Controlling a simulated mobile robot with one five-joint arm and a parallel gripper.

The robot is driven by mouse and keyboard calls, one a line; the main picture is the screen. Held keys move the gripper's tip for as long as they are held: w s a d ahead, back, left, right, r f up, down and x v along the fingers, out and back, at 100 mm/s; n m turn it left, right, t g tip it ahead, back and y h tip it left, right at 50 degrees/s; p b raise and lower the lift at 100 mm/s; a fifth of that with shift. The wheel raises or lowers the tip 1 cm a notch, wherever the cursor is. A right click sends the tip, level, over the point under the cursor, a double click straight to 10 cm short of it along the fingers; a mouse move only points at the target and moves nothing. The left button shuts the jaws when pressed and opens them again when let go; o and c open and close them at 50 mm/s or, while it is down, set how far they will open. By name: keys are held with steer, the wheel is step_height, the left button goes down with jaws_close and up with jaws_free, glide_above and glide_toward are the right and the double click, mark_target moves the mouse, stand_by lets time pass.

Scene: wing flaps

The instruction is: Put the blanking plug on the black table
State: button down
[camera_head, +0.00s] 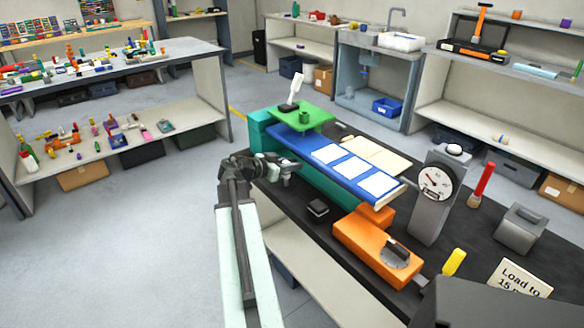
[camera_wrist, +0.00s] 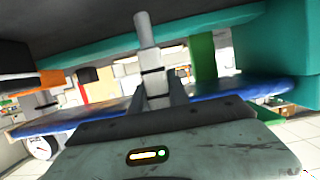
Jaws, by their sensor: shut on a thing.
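My gripper (camera_head: 287,171) is beside the near side of the teal-and-blue wing rig, above the left part of the black table (camera_head: 300,232). In the wrist view my gripper (camera_wrist: 155,88) is shut on a grey, stepped pin-like piece (camera_wrist: 145,30), which I take to be the blanking plug. The piece is held clear of the table top. Its gripped end is partly hidden by the jaws.
The blue wing flap (camera_head: 330,165) with white cards lies close beside my gripper. An orange block with a knob (camera_head: 372,245), a dial gauge (camera_head: 432,190) and a small dark block (camera_head: 317,208) stand on the table. Bare black top shows around the dark block.

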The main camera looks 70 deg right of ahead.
steer(key=shift+w+a+f, duration=0.1)
steer(key=shift+a+f, duration=0.05)
steer(key=shift+f, duration=0.65)
steer(key=shift+r, duration=0.2)
steer(key=c, duration=1.7)
jaws_free()
steer(key=shift+f, duration=0.2)
steer(key=o, duration=0.4)
steer(key=shift+o, duration=0.2)
steer(key=shift+r, duration=0.25)
steer(key=p+v, duration=0.3)
steer(key=v, duration=0.9)
steer(key=shift+p, duration=0.35)
